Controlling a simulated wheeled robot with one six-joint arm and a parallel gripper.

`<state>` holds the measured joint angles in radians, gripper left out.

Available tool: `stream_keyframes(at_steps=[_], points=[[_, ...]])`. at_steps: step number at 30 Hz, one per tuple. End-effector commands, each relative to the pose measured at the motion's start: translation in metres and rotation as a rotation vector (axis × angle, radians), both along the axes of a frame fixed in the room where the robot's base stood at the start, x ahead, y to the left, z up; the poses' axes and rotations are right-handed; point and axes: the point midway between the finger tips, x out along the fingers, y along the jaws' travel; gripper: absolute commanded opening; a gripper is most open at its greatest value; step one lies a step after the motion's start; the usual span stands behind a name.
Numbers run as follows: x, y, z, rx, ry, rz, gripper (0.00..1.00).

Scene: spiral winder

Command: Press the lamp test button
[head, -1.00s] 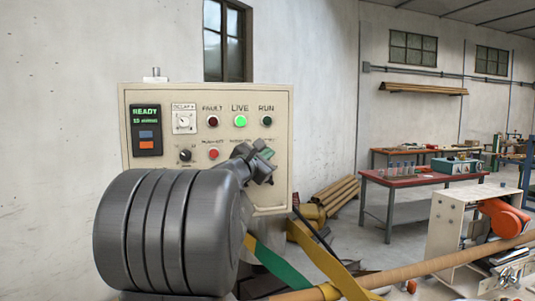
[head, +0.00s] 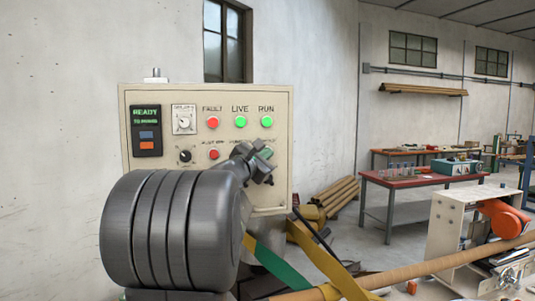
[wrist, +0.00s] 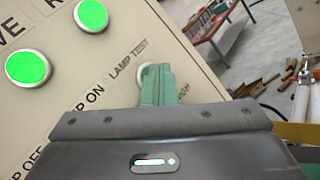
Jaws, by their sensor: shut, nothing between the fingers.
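The cream control panel (head: 190,185) stands behind my arm. My gripper (head: 266,154) is at the panel's lower right, below the RUN lamp (head: 266,122). In the wrist view its green fingers (wrist: 158,80) are shut and empty. Their tips are at the lamp test button (wrist: 143,73), which has a pale rim and sits beside the "LAMP TEST" label (wrist: 128,60). The fingers hide most of the button, and its travel cannot be seen. The FAULT lamp (head: 213,123) glows red. The LIVE lamp (head: 240,122) and the RUN lamp glow green.
A READY display (head: 146,130), a dial (head: 183,121), a black knob (head: 185,156) and a red button (head: 214,154) are also on the panel. Green and yellow straps (head: 320,262) and a long tube (head: 430,263) lie to the right.

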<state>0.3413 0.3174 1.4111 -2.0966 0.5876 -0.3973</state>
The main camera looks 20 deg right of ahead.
Motion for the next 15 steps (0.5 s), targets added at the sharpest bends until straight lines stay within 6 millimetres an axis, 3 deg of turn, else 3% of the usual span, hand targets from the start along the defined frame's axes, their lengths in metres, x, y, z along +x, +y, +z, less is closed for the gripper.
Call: stream_keyframes(at_steps=[15], points=[[-0.0082,0.0005,-0.0017,-0.001,-0.001,-0.001,0.0]])
